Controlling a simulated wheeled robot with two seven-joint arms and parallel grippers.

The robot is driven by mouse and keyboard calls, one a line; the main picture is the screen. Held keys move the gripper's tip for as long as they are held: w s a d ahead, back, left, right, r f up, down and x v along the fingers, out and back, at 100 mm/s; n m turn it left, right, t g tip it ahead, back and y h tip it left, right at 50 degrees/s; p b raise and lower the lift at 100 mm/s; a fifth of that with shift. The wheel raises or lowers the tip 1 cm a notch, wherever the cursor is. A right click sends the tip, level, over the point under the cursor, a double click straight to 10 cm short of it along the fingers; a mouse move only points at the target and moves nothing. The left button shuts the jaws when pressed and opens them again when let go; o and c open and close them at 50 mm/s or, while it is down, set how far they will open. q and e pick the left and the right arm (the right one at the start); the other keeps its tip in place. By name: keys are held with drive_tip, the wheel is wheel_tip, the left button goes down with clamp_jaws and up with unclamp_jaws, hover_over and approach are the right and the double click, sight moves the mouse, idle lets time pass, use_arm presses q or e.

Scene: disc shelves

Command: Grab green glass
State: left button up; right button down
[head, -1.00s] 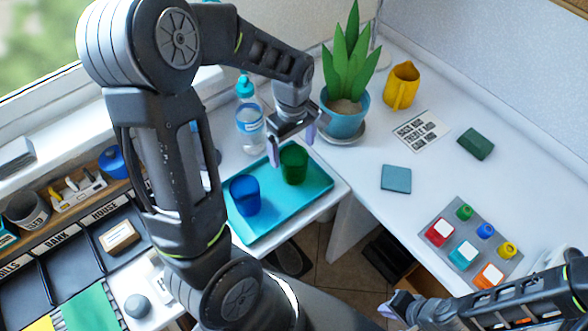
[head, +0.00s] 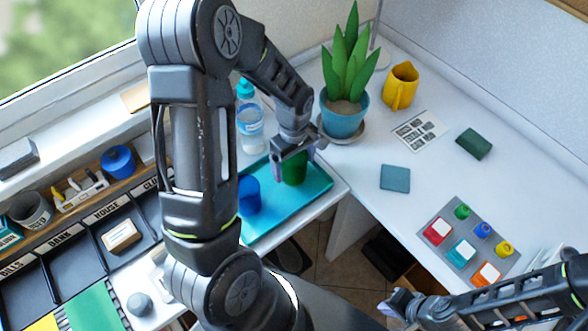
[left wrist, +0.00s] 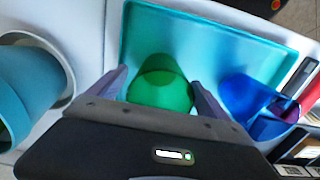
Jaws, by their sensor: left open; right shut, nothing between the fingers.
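The green glass (head: 294,170) stands on the teal tray (head: 317,183) at the back of the counter. In the left wrist view the green glass (left wrist: 160,88) sits between the two fingers of my left gripper (left wrist: 160,88). In the head view my left gripper (head: 292,165) is open around the glass, one finger on each side; I cannot tell whether either finger touches it. The gripper hides part of the glass in the head view. My right gripper (head: 388,307) is shut and empty at the bottom, far from the glass.
A blue glass (head: 249,195) stands on the same tray, close to the left; my left arm partly covers it. A plant in a blue pot (head: 343,119) stands just behind my left gripper. A water bottle (head: 250,122) is behind the tray. The right counter has free room.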

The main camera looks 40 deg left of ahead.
use_arm(q)
drive_tip(key=shift+c, duration=0.4)
drive_tip(key=c, duration=1.6)
drive_tip(key=shift+r, duration=0.1)
drive_tip(key=shift+c, duration=0.2)
wheel_tip(320, 180, up, 10)
drive_tip(key=shift+b, duration=0.45)
